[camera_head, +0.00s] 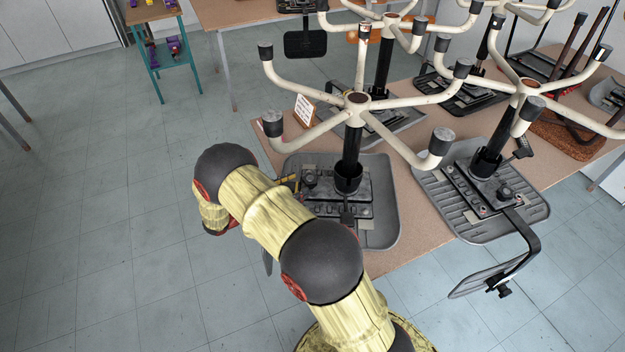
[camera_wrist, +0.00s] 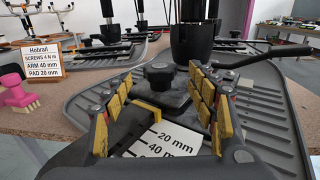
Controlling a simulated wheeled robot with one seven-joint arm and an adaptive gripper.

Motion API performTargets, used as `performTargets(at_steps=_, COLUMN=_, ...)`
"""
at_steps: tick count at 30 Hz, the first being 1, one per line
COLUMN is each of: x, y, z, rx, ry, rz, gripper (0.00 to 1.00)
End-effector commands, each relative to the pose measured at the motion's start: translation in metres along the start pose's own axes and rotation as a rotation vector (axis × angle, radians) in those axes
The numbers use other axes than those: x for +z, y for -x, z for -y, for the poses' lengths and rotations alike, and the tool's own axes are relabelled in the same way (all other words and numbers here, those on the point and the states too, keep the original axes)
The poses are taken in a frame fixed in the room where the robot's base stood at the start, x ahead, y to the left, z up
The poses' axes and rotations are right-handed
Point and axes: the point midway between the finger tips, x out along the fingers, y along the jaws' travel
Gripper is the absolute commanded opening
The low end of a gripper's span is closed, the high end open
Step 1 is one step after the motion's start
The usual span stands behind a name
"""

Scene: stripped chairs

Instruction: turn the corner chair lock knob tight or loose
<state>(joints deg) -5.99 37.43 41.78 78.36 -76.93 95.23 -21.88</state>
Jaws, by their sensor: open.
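The corner chair lies upside down at the table's near corner, its grey ribbed seat (camera_head: 385,226) on the wood and its cream legs up. Its black lock knob (camera_head: 310,175) sits on the dark mechanism plate left of the column (camera_head: 352,145). In the wrist view the lobed knob (camera_wrist: 160,73) is straight ahead, just beyond the fingertips. My gripper (camera_wrist: 163,92) is open, with yellow-padded fingers left and right of the knob's line and nothing held. In the head view my arm hides most of the gripper; whether the fingers touch the knob cannot be told.
A second upturned chair (camera_head: 470,220) stands to the right, its arm pad overhanging the table edge. A Hobrail card (camera_wrist: 42,59) and a pink object (camera_wrist: 17,97) are at left. A white millimetre scale (camera_wrist: 165,141) shows between the fingers.

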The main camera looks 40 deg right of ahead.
Motion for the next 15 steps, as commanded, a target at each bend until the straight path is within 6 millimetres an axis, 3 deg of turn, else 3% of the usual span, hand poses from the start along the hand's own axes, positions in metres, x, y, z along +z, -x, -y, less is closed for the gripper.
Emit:
performTargets(at_steps=9, x=-0.001, y=-0.048, z=0.0, rx=-0.001, ry=-0.001, rz=0.001, gripper=0.57)
performTargets(at_steps=15, x=0.0, y=-0.058, z=0.0, rx=0.001, ry=0.0, rz=0.002, gripper=0.57)
